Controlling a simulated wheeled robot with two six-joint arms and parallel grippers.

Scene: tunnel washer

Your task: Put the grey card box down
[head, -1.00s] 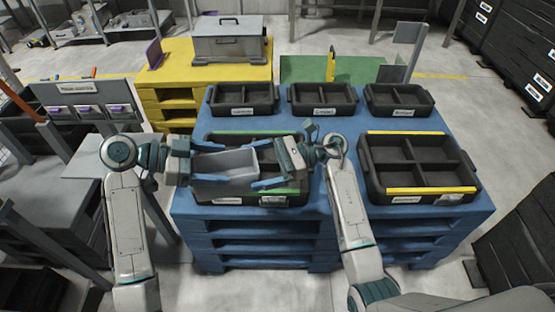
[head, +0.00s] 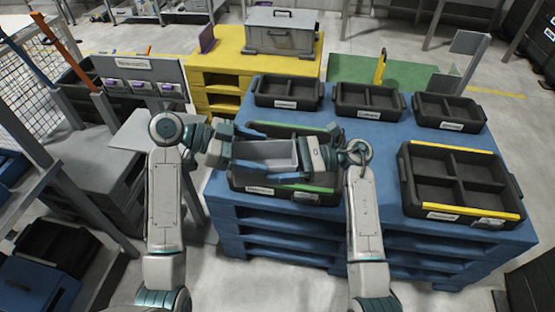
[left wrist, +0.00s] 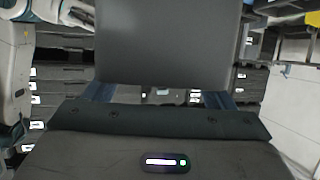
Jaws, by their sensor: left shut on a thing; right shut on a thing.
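The grey card box (head: 266,152) is held between my two grippers in the head view, in front of and above the green-edged black tray (head: 310,198). It looks open at the top and roughly level. My left gripper (head: 238,150) is shut on its left side. My right gripper (head: 305,158) is shut on its right side. In the left wrist view the box's plain grey wall (left wrist: 165,45) fills the upper middle, close to the gripper. The box and grippers hide much of the tray, and I cannot tell how high above it the box is.
The tray stands on a blue pallet stack (head: 375,180). A yellow-edged divided tray (head: 455,182) is at right, with several small black trays (head: 368,101) behind. A grey side table (head: 135,135) is at left. A grey lidded case (head: 282,32) sits on a yellow pallet stack (head: 215,75).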

